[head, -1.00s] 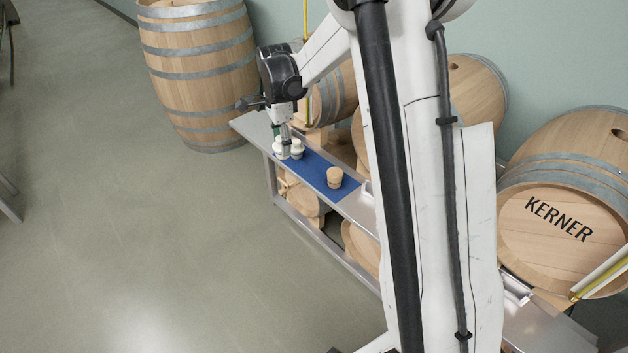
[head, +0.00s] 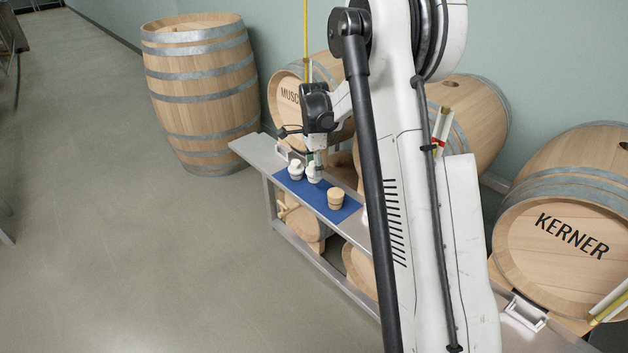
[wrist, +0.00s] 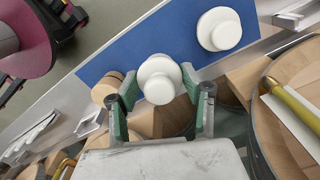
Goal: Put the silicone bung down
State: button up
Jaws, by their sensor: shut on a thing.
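My gripper (head: 317,166) is shut on a white silicone bung (head: 313,175) over the blue mat (head: 347,211). In the wrist view the held white bung (wrist: 158,78) sits between my green-padded fingers (wrist: 161,98). I cannot tell whether it touches the mat or hangs just above it. A second white bung (head: 295,170) stands on the mat to its left; it also shows at the upper right of the wrist view (wrist: 219,29).
The mat lies on a narrow steel shelf (head: 252,147). Barrels lie behind and below it, including one marked KERNER (head: 550,245). A tall barrel (head: 203,95) stands past the shelf's far end. A small white bracket (head: 526,312) sits nearer me.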

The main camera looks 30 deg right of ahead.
jog(key=shift+f+b, duration=0.65)
jog(key=shift+f, duration=1.35)
jog(key=shift+f, duration=0.2)
jog(key=o, duration=1.3)
jog(key=shift+r, duration=0.1)
